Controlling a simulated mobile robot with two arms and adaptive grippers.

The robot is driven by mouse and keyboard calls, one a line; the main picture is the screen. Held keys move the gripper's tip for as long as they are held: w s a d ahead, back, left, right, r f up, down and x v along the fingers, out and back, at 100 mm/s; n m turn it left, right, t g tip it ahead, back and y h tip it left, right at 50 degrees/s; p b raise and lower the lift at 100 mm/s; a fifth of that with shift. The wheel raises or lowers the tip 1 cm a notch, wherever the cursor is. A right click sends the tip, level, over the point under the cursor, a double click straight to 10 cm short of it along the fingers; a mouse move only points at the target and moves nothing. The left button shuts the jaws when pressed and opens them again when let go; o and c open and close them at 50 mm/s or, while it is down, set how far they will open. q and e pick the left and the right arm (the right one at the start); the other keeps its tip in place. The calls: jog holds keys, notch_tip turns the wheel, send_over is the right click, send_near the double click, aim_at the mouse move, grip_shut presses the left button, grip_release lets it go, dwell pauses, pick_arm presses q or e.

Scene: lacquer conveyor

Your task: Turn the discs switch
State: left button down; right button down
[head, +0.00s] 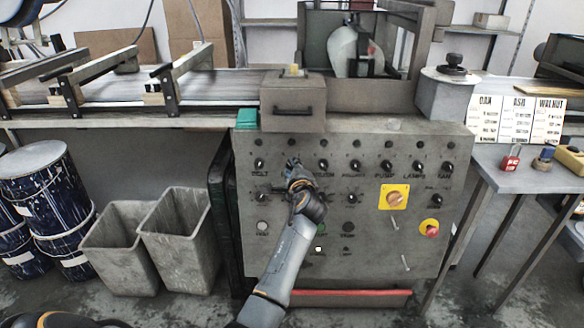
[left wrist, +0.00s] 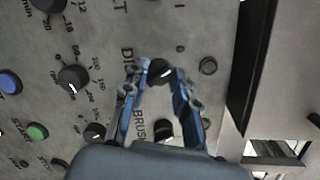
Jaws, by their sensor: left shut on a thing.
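The discs switch (left wrist: 161,71) is a black knob with a white pointer line on the grey control panel (head: 350,270). In the left wrist view it sits between the blue fingertips of my left gripper (left wrist: 154,76). The letters "DI" show beside it, partly covered by a finger. In the head view my left gripper (head: 293,167) reaches up from below to the panel's top knob row and hides the switch there. It is shut on the switch. The brush knob (left wrist: 163,129) lies between the fingers nearer the palm. My right gripper is not in view.
The belt knob (head: 259,163) is just left of the gripper, and other knobs run right along the row. A yellow-backed rotary switch (head: 394,197) and a red stop button (head: 432,230) are on the right. Two grey bins (head: 180,235) stand left of the panel.

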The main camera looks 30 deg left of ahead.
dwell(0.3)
pick_arm(q)
jog(key=c, duration=1)
grip_release()
jog(key=shift+c, duration=0.2)
jog(key=shift+d, duration=0.1)
jog(key=v, duration=1.2)
